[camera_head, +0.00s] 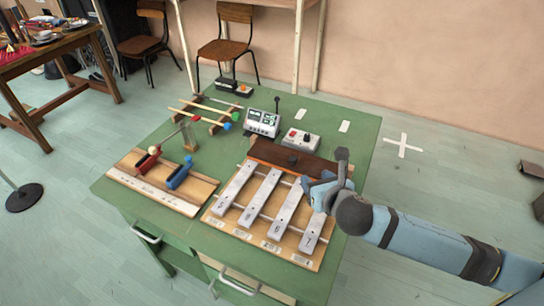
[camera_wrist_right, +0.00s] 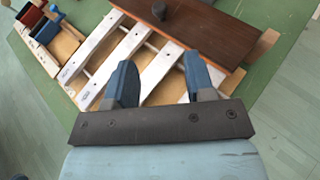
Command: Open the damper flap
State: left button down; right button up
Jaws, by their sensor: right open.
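The damper flap (camera_head: 270,152) is a dark brown board across the far end of the metal-bar instrument, with a small dark knob (camera_head: 292,161) on it. It lies low along the bars' far ends. In the right wrist view the flap (camera_wrist_right: 220,35) and its knob (camera_wrist_right: 158,12) show beyond the fingers. My right gripper (camera_head: 317,188) is over the right end of the bars, near the flap's right end, which it partly hides. In the wrist view its two fingers (camera_wrist_right: 161,75) are apart, with nothing between them but bars below. My left gripper is not in view.
Silver bars (camera_head: 260,200) lie on a wooden base on the green table (camera_head: 345,115). A board with red and blue clappers (camera_head: 178,175) is to the left. Mallets, a small display box (camera_head: 262,122) and a white box (camera_head: 299,140) stand behind.

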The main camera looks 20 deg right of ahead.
aim_at(294, 159)
jog(key=b+x, duration=0.1)
jog(key=x, duration=1.3)
jog(key=shift+a+r+b, duration=0.1)
jog(key=shift+r+b, duration=0.1)
jog(key=shift+b, duration=0.1)
grip_shut()
